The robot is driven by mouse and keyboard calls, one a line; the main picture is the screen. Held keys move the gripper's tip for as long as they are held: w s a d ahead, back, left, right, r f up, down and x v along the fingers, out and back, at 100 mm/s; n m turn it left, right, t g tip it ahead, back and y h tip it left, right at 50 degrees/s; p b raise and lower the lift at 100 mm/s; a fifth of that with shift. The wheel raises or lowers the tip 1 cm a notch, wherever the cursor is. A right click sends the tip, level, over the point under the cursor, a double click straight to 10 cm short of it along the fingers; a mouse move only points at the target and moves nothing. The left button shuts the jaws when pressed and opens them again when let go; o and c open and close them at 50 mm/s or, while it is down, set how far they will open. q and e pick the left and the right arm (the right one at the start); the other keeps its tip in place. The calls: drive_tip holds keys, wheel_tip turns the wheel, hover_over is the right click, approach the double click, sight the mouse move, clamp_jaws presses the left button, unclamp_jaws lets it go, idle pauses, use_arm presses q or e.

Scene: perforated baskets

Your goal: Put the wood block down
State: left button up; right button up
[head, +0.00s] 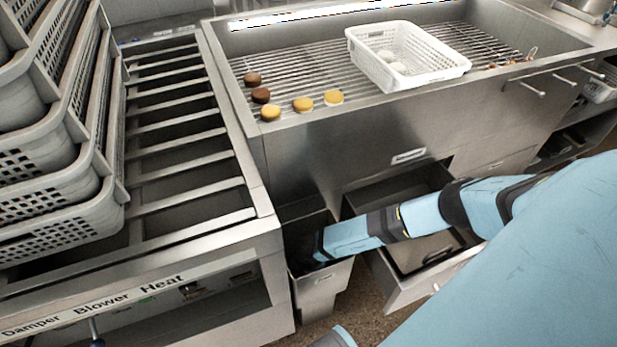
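I cannot make out a wood block in the head view. My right arm reaches in from the right, and its dark end goes down into a narrow open metal bin (322,283) below the fryer counter. My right gripper (304,258) is a dark shape in the shadow of that bin. Its fingers and anything between them are hidden. My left gripper is out of view; only a small blue part of mine shows at the bottom edge.
An open drawer (405,290) stands right of the bin, under my arm. A wire rack (300,75) above holds several brown and yellow rounds (303,104) and a white perforated basket (432,72). Stacked grey baskets (60,225) and a slatted metal rack (185,165) stand left.

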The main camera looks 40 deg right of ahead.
drive_tip(key=shift+f, duration=0.5)
drive_tip(key=o, duration=0.9)
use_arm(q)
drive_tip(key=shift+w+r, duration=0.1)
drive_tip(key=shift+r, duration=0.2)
use_arm(e)
drive_tip(key=shift+r, duration=0.4)
use_arm(q)
drive_tip(key=p, duration=0.4)
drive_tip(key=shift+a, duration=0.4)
use_arm(e)
wheel_tip(320, 180, up, 12)
drive_tip(key=shift+f, duration=0.2)
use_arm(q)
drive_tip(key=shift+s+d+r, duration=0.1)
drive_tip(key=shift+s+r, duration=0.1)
use_arm(e)
drive_tip(key=shift+r, duration=0.1)
